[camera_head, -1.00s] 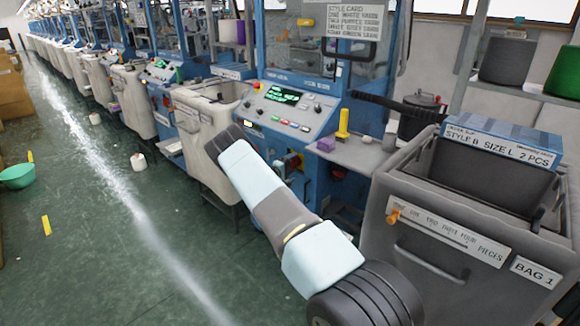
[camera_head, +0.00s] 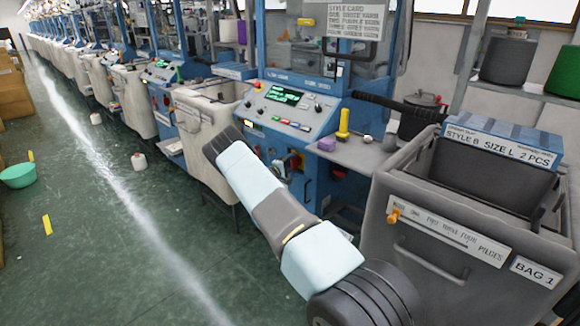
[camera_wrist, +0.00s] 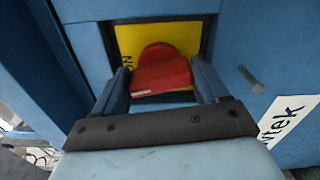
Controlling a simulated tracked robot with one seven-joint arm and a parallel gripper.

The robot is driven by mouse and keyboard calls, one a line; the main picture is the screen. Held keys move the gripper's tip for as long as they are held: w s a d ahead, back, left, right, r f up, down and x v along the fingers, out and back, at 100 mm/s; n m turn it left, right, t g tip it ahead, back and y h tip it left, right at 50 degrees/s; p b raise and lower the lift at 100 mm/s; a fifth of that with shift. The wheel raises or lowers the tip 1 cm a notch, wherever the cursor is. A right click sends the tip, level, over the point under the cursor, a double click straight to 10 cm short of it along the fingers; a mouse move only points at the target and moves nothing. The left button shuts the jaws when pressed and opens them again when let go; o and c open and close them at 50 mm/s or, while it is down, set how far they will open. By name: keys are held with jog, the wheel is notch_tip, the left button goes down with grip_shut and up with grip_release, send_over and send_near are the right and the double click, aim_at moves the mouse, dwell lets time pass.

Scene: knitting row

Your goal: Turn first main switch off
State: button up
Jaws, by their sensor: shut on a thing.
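The red main switch knob (camera_wrist: 162,74) sits on a yellow plate (camera_wrist: 190,36) in the blue machine's front, in the wrist view. Sideways lettering reading "ON" shows at the plate's left edge. My gripper (camera_wrist: 163,79) has one finger on each side of the knob and is shut on it. The knob's lower part and any pointer mark are hard to make out.
A shelf with a yellow cone (camera_head: 343,126) and a purple block (camera_head: 326,144) stands right of the panel. A grey bin (camera_head: 390,250) labelled BAG 1 is at right. A cream bin (camera_head: 205,130) stands left.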

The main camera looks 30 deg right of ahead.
jog(key=n, duration=0.4)
jog(key=shift+s+d+f, duration=0.2)
jog(key=shift+d, duration=0.1)
jog(key=n, duration=0.4)
jog(key=shift+s+d, duration=0.1)
jog(key=n, duration=0.4)
jog(key=shift+f, duration=0.1)
jog(key=shift+d+n, duration=0.1)
jog(key=shift+n, duration=2)
jog(key=o, duration=0.7)
jog(key=shift+s, duration=0.1)
